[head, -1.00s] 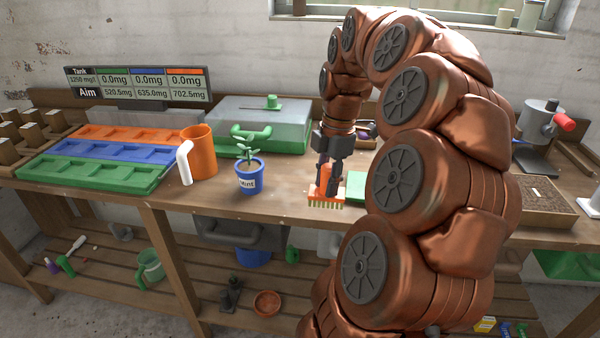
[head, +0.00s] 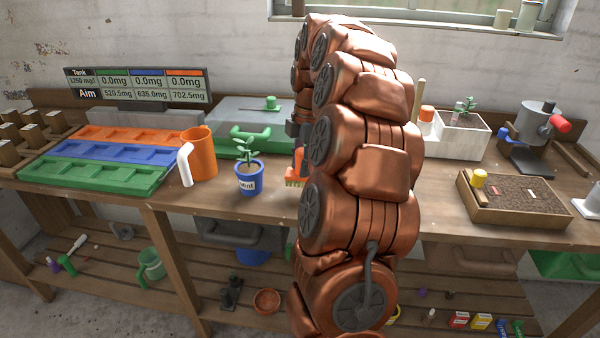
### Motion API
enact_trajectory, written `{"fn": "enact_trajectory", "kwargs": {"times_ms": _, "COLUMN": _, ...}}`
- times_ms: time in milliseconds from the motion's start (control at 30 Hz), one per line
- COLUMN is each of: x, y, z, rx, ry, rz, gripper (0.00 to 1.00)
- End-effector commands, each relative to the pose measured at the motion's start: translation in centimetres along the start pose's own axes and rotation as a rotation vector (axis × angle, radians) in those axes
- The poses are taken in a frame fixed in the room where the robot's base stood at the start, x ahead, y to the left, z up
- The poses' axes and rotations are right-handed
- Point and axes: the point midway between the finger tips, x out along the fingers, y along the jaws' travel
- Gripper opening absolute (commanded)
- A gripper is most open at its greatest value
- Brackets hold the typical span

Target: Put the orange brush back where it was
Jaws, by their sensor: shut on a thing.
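The orange brush (head: 298,165) shows only in part at the left edge of my arm, upright with its pale bristles down, just right of the blue plant pot. My gripper (head: 297,148) is shut on its upper part. My arm hides most of the gripper and the brush's right side. I cannot tell whether the bristles touch the bench.
The blue pot (head: 248,179) with a plant and an orange mug (head: 198,152) stand to the left. A grey case (head: 235,118) with a green handle lies behind. At right are a white planter (head: 463,138) and a soil tray (head: 512,200). Bare bench (head: 440,205) lies right of my arm.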

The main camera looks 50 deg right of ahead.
Motion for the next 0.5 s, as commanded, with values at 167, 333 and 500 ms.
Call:
{"fn": "enact_trajectory", "kwargs": {"times_ms": 167, "x": 0.1, "y": 0.7, "z": -0.1, "rx": -0.001, "ry": 0.000, "rz": 0.000, "gripper": 0.00}}
{"fn": "enact_trajectory", "kwargs": {"times_ms": 333, "x": 1.1, "y": 0.7, "z": 0.1, "rx": -0.001, "ry": 0.001, "rz": 0.001, "gripper": 0.00}}
{"fn": "enact_trajectory", "kwargs": {"times_ms": 500, "x": 2.7, "y": 0.6, "z": 0.2, "rx": 0.000, "ry": 0.002, "rz": -0.004, "gripper": 0.00}}
